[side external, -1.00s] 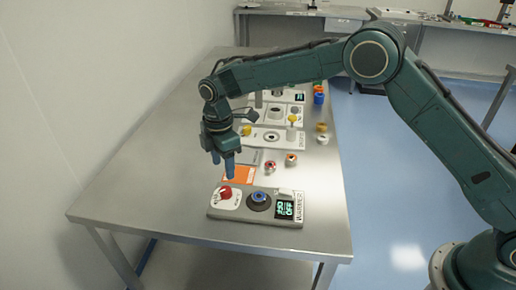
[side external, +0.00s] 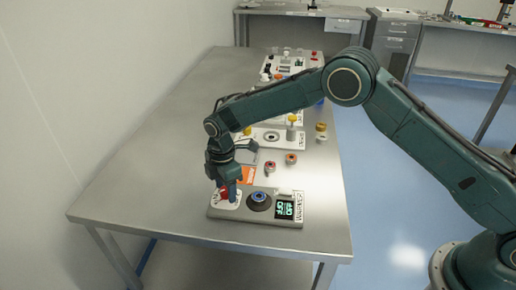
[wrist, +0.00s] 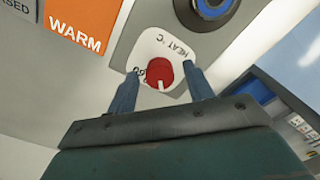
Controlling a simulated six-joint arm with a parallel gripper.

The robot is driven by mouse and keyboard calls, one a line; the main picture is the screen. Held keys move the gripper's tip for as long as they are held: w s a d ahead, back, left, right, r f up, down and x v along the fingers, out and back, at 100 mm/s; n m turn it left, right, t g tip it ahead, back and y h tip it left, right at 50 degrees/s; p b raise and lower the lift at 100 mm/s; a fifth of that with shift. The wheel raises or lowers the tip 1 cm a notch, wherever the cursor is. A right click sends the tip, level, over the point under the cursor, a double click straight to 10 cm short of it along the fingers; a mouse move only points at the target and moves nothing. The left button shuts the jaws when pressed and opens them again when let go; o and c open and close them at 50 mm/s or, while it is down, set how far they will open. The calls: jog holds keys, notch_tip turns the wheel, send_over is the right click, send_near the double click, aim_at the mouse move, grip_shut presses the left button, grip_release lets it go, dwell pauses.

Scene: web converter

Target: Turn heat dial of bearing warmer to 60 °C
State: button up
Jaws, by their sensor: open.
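The bearing warmer (side external: 240,215) is a grey box near the front of the table, with a label reading WARMER and a small display showing OFF; its other digits are hard to read. Its red heat dial (side external: 224,194) sits on a white plate at the box's left end. In the wrist view the red dial (wrist: 159,73) has a white pointer mark, and the plate (wrist: 176,44) reads HEAT °C; part of its scale is hidden. My gripper (side external: 228,192) is low over the dial. In the wrist view its blue fingers (wrist: 162,88) are apart, one on either side of the dial, with nothing gripped.
A blue-and-black round part (side external: 259,201) sits on the warmer right of the dial. An orange WARM card (wrist: 85,22) lies behind the warmer. Small rings (side external: 270,167) and other devices stand farther back. The table's left side is clear.

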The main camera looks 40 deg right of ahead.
jog(key=c, duration=1)
jog(key=shift+m, duration=0.4)
jog(key=m, duration=1.1)
jog(key=shift+m, duration=2)
jog(key=shift+r, duration=0.1)
